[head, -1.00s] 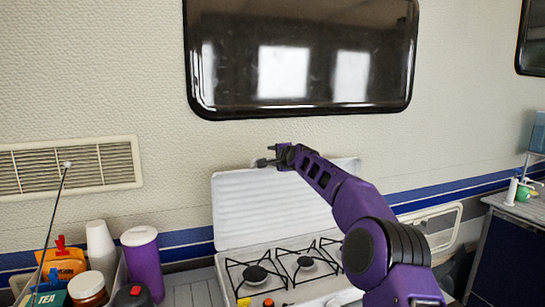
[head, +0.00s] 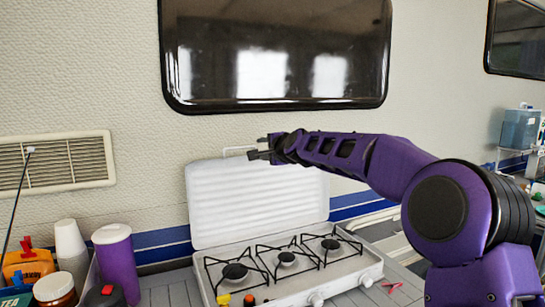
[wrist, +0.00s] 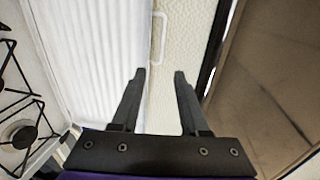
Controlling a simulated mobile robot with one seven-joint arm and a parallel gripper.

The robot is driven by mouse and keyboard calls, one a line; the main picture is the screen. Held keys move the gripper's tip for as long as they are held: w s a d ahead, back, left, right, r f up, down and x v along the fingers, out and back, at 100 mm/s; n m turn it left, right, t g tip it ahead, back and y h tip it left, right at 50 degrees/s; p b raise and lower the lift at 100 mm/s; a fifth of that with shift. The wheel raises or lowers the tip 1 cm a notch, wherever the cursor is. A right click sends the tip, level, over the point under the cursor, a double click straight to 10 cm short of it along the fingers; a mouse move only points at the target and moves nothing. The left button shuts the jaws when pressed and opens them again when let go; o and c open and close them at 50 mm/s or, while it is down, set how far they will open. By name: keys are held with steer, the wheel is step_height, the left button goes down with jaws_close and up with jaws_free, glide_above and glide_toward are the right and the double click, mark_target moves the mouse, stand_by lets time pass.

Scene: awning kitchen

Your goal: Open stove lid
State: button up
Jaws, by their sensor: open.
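The white stove (head: 345,271) stands on the counter with its black grates and burners uncovered. Its white ribbed lid (head: 250,205) is raised and leans back toward the trailer wall. A thin handle loop shows at the lid's top edge in the head view and beside the lid in the wrist view (wrist: 157,38). My gripper (head: 256,148) is in front of the upper edge of the lid. In the wrist view my gripper (wrist: 159,75) is open, with nothing between its fingers. Whether a finger touches the lid cannot be told.
A dark window (head: 275,55) is above the lid. A red item (head: 392,286) lies right of the stove.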

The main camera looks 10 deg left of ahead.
steer(key=b+v, duration=0.2)
steer(key=v, duration=0.4)
steer(key=shift+s+d, duration=0.15)
steer(key=shift+s, duration=0.15)
steer(key=shift+r, duration=0.1)
